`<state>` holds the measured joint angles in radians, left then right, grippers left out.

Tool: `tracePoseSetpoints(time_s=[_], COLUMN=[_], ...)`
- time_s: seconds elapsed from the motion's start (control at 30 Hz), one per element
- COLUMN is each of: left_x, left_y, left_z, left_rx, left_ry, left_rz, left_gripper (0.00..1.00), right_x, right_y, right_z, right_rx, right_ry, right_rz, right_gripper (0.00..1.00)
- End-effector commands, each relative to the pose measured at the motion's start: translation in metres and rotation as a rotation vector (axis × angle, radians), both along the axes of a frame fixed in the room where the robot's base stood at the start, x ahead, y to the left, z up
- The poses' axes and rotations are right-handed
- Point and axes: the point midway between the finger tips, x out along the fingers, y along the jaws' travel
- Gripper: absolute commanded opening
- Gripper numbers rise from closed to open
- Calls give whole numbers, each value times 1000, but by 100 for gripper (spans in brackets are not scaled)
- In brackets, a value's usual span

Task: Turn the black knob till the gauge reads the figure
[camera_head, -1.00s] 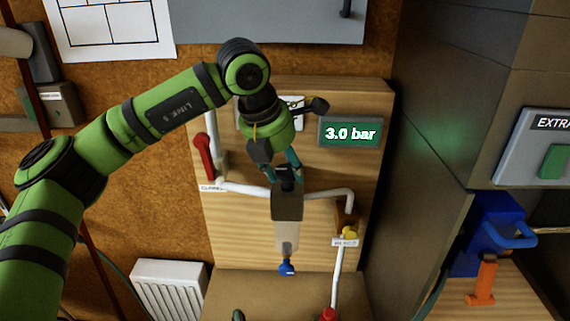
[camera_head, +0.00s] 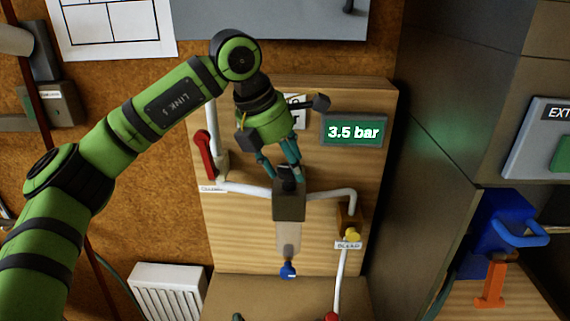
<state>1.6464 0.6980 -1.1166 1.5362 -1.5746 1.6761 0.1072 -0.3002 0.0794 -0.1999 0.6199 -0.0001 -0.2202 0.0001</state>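The black knob (camera_head: 288,184) sits on top of a dark grey valve body (camera_head: 289,205) on the wooden board. My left gripper (camera_head: 284,175) comes down from above, with its teal fingers on either side of the knob and closed on it; the fingers partly hide the knob. The gauge (camera_head: 353,131) is a dark display right of the gripper and reads 3.5 bar in white on green. A white sign (camera_head: 297,113) behind my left gripper is mostly covered, so its figure cannot be read. My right gripper is not in view.
White pipes (camera_head: 240,187) run from both sides of the valve body. A red lever (camera_head: 204,153) is on the left, a yellow fitting (camera_head: 352,234) on the right and a blue fitting (camera_head: 288,270) below. A grey cabinet (camera_head: 440,150) stands right of the wooden board (camera_head: 240,232).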

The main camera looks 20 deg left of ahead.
Motion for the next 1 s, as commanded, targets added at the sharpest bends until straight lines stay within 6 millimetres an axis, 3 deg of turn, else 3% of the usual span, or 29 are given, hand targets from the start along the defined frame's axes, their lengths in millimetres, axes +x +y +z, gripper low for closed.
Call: tracePoseSetpoints(time_s=[0.33,0.47,1.0], left_x=[-1,-3,-31], left_y=[0,2,27], left_z=[-1,7,100], left_rx=[2,2,1], left_ry=[6,4,3], left_rz=[0,1,0], left_gripper=[70,70,70], right_x=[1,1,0], right_y=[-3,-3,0], right_z=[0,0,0], right_rx=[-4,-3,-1], right_ry=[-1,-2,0], right_rz=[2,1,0], right_gripper=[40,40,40])
